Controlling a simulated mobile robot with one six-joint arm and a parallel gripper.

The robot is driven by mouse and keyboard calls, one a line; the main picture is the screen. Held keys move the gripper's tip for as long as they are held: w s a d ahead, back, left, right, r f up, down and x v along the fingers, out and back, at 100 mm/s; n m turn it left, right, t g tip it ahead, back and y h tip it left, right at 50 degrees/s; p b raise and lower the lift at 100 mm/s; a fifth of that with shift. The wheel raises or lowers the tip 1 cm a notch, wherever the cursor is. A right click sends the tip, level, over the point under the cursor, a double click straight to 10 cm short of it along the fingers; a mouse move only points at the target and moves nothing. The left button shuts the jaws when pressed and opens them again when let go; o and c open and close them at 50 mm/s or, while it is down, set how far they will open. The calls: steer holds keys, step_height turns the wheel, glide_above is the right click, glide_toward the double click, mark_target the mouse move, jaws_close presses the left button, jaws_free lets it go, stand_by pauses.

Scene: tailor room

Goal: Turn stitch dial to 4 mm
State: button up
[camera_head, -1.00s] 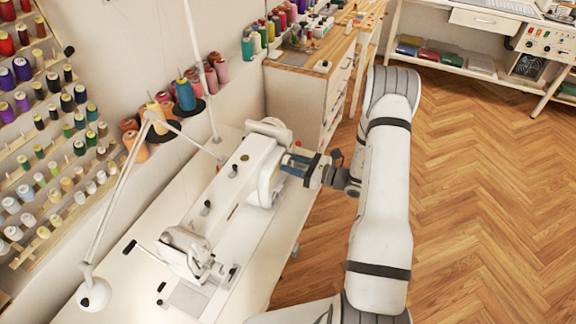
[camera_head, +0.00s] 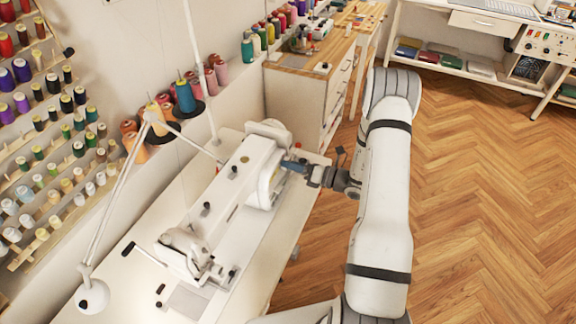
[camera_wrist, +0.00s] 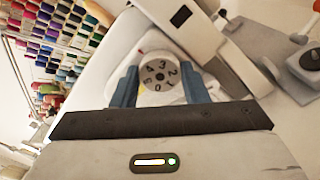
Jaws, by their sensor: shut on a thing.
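The white sewing machine (camera_head: 236,175) stands on its table. Its round grey stitch dial (camera_wrist: 158,73) shows in the wrist view, with black digits around its face. The 3 is near the top, the 4 at the upper left and the 5 at the lower left. A small reddish mark (camera_wrist: 140,55) sits just outside the dial at the upper left. My gripper (camera_wrist: 158,82) has its blue fingers on either side of the dial and is shut on it. In the head view my gripper (camera_head: 292,166) reaches the machine's right end, which hides the dial.
The sewing table (camera_head: 275,245) has a bare strip at its front. A white lamp arm (camera_head: 118,190) and thread cones (camera_head: 185,95) stand behind the machine. A wooden-topped cabinet (camera_head: 300,85) is beyond it. Open wooden floor (camera_head: 480,210) lies to the right.

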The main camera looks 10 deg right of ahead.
steer(key=shift+s+d+f+m, duration=0.1)
steer(key=shift+d+f+m, duration=0.1)
steer(key=shift+m, duration=0.1)
steer(key=o, duration=0.8)
steer(key=shift+d+r, duration=0.1)
steer(key=shift+d, duration=0.05)
steer(key=shift+o, duration=0.8)
steer(key=b+v, duration=0.2)
steer(key=v, duration=0.5)
steer(key=shift+s+d, duration=0.2)
steer(key=shift+s, duration=0.05)
